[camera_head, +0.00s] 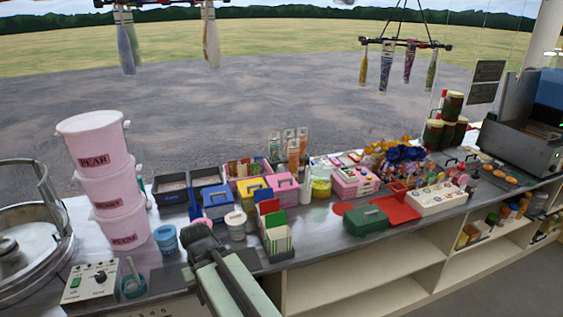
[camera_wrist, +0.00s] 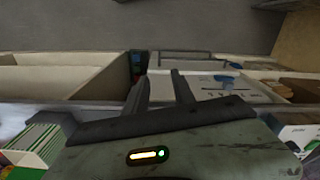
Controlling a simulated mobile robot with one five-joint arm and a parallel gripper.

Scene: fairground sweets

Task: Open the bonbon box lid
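Several small lidded boxes with handles stand on the counter, and I cannot tell which is the bonbon box. A blue one (camera_head: 215,204), a yellow one (camera_head: 253,189) and a pink one (camera_head: 284,193) stand side by side left of the middle. A dark green one (camera_head: 366,221) stands at the front edge, right of the middle. All their lids look shut.
Stacked pink buckets (camera_head: 104,180) stand at the left. A blue tub (camera_head: 165,240), a white tub (camera_head: 236,226) and a card rack (camera_head: 276,238) are close around my gripper. A red tray (camera_head: 398,209) lies by the green box. Bottles hang overhead. Open shelves (camera_head: 360,275) are below.

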